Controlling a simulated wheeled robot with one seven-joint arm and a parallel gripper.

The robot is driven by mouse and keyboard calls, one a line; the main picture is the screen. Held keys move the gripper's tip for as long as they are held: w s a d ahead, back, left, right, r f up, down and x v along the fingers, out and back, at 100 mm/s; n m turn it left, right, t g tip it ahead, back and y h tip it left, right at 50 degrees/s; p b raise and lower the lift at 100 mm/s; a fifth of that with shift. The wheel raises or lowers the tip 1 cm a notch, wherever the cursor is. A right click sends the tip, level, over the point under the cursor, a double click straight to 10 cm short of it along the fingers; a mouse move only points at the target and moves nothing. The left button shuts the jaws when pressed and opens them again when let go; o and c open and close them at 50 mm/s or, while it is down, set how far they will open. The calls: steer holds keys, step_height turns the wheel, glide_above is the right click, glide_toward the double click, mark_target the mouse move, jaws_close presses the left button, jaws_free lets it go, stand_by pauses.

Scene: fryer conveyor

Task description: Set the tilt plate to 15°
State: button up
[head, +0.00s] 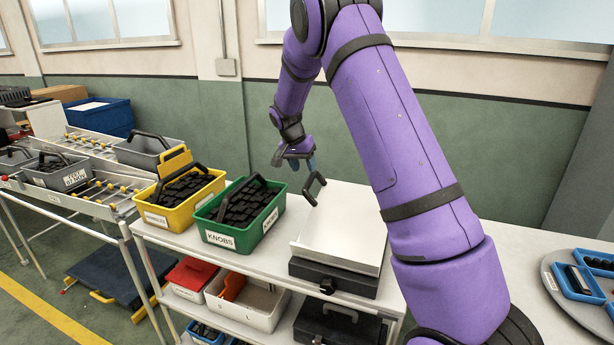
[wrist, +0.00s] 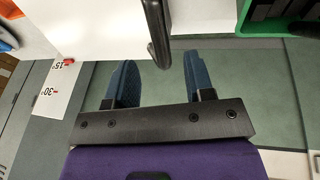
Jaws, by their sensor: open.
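The tilt plate (head: 345,237) is a pale flat plate on a dark base (head: 334,279) at the right of the bench in the head view. Its black handle (head: 314,188) stands at the far left edge; in the wrist view the handle (wrist: 156,28) reaches down toward the gap between my fingertips. My gripper (head: 300,164) is open and empty, close to the handle; its blue fingers also show in the wrist view (wrist: 159,60). A white scale (wrist: 58,85) reads 15° and 30°, with a red mark (wrist: 69,62) beside the 15° label. I cannot tell the exact tilt.
A green bin (head: 226,240) labelled KNOBS and a yellow bin (head: 153,218), both with black parts, stand left of the plate. A conveyor (head: 105,190) is further left. A round grey table (head: 563,293) with blue trays is at right. The wall is behind.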

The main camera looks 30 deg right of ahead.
steer(key=shift+v, duration=2.6)
steer(key=s+a+r+n+t+y, duration=0.1)
steer(key=s+a+r+n, duration=0.15)
steer(key=s+r, duration=0.65)
steer(key=s+a+r+n+t+y, duration=0.15)
steer(key=s+a+r, duration=0.25)
steer(key=s+r, duration=0.55)
steer(key=s+a+f+n+t, duration=0.1)
steer(key=s+a+n, duration=0.2)
steer(key=s, duration=0.9)
steer(key=s+a+f+n+t+y, duration=0.1)
steer(key=s+a+f+n, duration=0.1)
steer(key=s, duration=1.1)
steer(key=shift+a+n, duration=0.6)
steer(key=shift+n, duration=0.2)
steer(key=shift+f+t, duration=0.1)
steer(key=shift+t, duration=0.15)
